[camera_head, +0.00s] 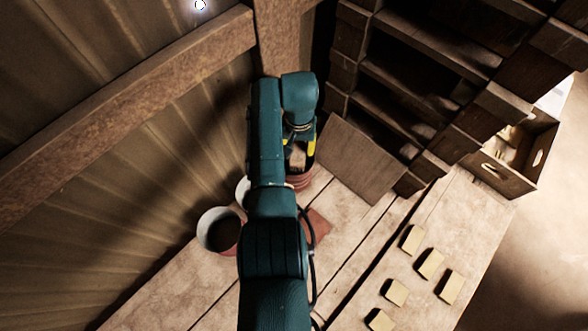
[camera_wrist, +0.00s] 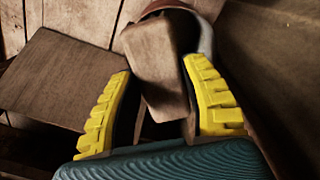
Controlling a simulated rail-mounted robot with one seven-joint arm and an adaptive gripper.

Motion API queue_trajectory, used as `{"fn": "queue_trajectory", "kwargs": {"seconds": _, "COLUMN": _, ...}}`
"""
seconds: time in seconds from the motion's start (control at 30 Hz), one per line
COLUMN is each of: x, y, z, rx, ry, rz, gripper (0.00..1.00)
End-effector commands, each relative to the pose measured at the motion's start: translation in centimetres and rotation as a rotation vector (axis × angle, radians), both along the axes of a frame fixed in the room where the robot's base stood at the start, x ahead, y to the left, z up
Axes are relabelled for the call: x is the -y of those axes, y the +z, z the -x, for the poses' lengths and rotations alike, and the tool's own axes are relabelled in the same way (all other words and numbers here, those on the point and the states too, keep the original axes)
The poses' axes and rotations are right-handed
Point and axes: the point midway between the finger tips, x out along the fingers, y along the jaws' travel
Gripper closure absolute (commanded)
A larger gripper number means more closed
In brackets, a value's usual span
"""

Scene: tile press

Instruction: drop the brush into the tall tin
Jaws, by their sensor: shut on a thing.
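My gripper (camera_head: 299,150) is shut on a brown wooden block-like piece (camera_wrist: 160,62), which I take to be the brush. The piece sits tilted between the yellow finger pads, and any bristles are hidden. It also shows as a tan patch in the head view (camera_head: 298,157). Just below the gripper is a reddish round vessel (camera_head: 301,182), partly hidden by my arm. In the wrist view a curved reddish and pale rim (camera_wrist: 206,38) lies behind the held piece. A pale-rimmed round tin (camera_head: 205,228) with a dark inside stands further left. I cannot tell which vessel is the tall tin.
A brown board (camera_head: 358,160) leans beside the gripper against a dark wooden rack (camera_head: 420,75). Several small yellowish tiles (camera_head: 429,264) lie on the plank bench (camera_head: 345,225). A wooden crate (camera_head: 500,177) stands at the right. A ribbed wall rises at the left.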

Motion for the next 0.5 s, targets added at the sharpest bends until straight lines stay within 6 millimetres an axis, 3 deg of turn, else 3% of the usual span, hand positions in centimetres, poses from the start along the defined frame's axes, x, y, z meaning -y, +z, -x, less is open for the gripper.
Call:
{"fn": "queue_trajectory", "kwargs": {"seconds": 0.03, "x": -0.01, "y": 0.13, "z": -0.04, "rx": 0.001, "ry": 0.0, "rz": 0.0, "gripper": 0.87}}
{"fn": "queue_trajectory", "kwargs": {"seconds": 0.07, "x": 0.0, "y": 0.13, "z": -0.04, "rx": 0.001, "ry": 0.0, "rz": 0.0, "gripper": 0.51}}
{"fn": "queue_trajectory", "kwargs": {"seconds": 0.2, "x": 0.0, "y": 0.11, "z": -0.02, "rx": 0.001, "ry": 0.0, "rz": 0.0, "gripper": 0.26}}
{"fn": "queue_trajectory", "kwargs": {"seconds": 0.5, "x": 0.0, "y": 0.19, "z": 0.01, "rx": 0.0, "ry": 0.0, "rz": 0.0, "gripper": 0.26}}
